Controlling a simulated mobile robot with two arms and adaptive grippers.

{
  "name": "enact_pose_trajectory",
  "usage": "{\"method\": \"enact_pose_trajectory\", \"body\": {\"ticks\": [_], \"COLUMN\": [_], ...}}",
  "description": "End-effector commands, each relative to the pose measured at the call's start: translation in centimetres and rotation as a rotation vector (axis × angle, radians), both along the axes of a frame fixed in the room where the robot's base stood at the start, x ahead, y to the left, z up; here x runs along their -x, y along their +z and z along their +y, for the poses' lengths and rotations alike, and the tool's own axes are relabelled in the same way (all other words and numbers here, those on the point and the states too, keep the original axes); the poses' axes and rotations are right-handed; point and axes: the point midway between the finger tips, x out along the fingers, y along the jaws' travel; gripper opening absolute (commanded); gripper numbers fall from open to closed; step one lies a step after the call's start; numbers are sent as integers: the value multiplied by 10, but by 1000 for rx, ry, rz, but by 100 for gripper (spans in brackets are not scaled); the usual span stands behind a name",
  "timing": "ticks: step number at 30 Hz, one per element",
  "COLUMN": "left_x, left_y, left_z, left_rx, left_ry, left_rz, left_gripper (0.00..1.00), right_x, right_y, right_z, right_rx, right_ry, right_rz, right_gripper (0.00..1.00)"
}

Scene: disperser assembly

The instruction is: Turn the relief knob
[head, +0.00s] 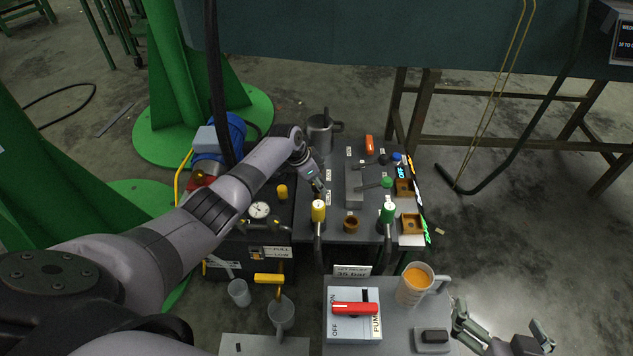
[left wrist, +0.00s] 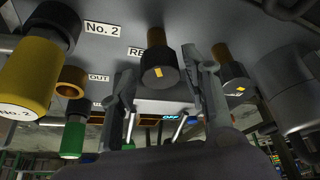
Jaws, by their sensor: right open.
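The relief knob (left wrist: 158,68) is a dark round knob with a yellow mark on a brass stem. A partly hidden label starting "RE" is beside it. My left gripper (left wrist: 162,84) is open in the left wrist view, one finger on each side of the knob, with gaps visible; I cannot tell its depth. In the head view my left gripper (head: 317,185) is over the panel (head: 336,222), left of its middle, and the arm and gripper hide the knob. My right gripper (head: 503,328) is open and empty at the bottom right.
Yellow (head: 318,211) and green (head: 388,212) handles stand at the panel's front. Another dark knob (left wrist: 232,70) is right of the relief knob. A pump switch box (head: 345,323) with a red handle and an orange-filled mug (head: 412,287) stand nearer.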

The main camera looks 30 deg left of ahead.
Motion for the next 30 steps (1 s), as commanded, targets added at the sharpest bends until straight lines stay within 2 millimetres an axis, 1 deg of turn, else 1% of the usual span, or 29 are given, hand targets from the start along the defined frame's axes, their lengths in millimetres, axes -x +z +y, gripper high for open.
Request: {"method": "enact_pose_trajectory", "body": {"ticks": [3, 11, 14, 17, 20, 30], "left_x": [0, 1, 2, 4, 9, 30], "left_y": [0, 0, 2, 10, 22, 85], "left_z": [1, 1, 2, 4, 7, 21], "left_rx": [0, 0, -1, -1, -4, -4], "left_ry": [1, 2, 2, 0, -1, 1], "left_rz": [1, 2, 2, 0, 0, -1], "left_gripper": [52, 52, 52, 52, 52, 52], "right_x": [0, 0, 0, 0, 0, 0], "right_y": [0, 0, 0, 0, 0, 0], "right_z": [0, 0, 0, 0, 0, 0], "right_rx": [0, 0, 0, 0, 0, 0], "right_ry": [0, 0, 0, 0, 0, 0], "right_rz": [1, 1, 1, 1, 1, 1], "right_gripper": [100, 100, 100, 100, 100, 100]}}
